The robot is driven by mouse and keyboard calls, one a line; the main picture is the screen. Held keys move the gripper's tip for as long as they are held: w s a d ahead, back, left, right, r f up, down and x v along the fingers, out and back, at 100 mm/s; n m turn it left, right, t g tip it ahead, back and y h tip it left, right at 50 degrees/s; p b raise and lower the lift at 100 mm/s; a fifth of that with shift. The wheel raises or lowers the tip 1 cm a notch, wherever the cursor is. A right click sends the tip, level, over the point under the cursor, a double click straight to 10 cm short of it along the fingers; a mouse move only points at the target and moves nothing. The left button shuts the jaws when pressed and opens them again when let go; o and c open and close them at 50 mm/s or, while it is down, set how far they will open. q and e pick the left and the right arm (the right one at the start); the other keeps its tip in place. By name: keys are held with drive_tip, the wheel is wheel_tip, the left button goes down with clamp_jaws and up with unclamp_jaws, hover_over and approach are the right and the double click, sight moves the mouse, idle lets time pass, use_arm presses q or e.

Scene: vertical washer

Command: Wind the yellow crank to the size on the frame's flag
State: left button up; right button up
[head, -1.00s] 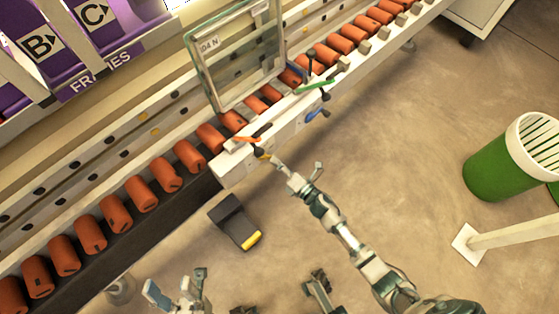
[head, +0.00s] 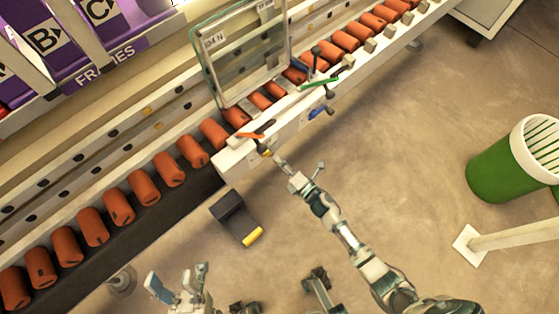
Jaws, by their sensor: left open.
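The yellow crank (head: 267,153) is a small yellow piece at the near left end of the white rail housing, below an orange lever (head: 256,135). My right gripper (head: 287,163) is at the crank's lower right, with one finger close to it. I cannot tell whether it touches or grips the crank. The glass frame (head: 240,62) stands upright over the rollers. A white flag (head: 214,41) at its upper left has small print that I cannot read surely. My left gripper (head: 178,281) is open and empty at the bottom, apart from the rail.
A line of orange rollers (head: 145,187) runs diagonally across the conveyor. A green lever (head: 320,84) and blue handle (head: 318,112) are further right. A black pedal with a yellow edge (head: 236,218) lies on the floor.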

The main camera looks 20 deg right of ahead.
drive_tip(key=shift+r, duration=0.1)
drive_tip(key=shift+s, duration=0.1)
drive_tip(key=v, duration=1.1)
drive_tip(key=shift+s+d, duration=0.2)
drive_tip(key=shift+s, duration=0.15)
